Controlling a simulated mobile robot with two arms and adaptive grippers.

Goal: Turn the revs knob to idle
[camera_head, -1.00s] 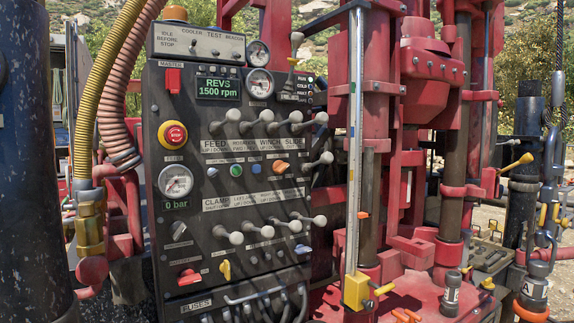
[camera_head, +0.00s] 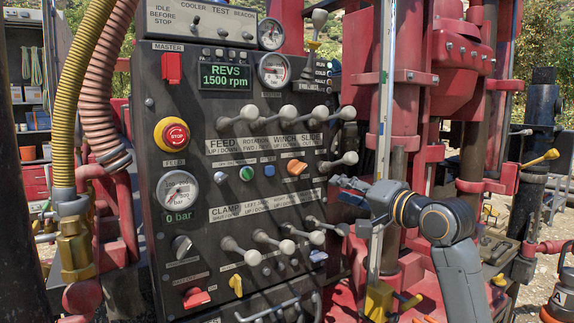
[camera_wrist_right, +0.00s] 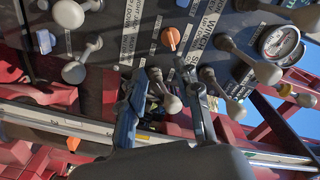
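The dark control panel (camera_head: 215,120) fills the left middle of the head view. Its green screen (camera_head: 224,76) reads REVS 1500 rpm. An orange knob (camera_head: 297,168) sits right of a green button, and it also shows in the right wrist view (camera_wrist_right: 171,38). My left gripper is out of view.
Rows of ball-ended levers (camera_head: 288,113) stick out above and below the orange knob. One lever (camera_head: 347,159) is close to my right gripper. A red emergency stop (camera_head: 175,134) is at the left. A vertical measuring rail (camera_head: 385,100) and red machinery stand at the right.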

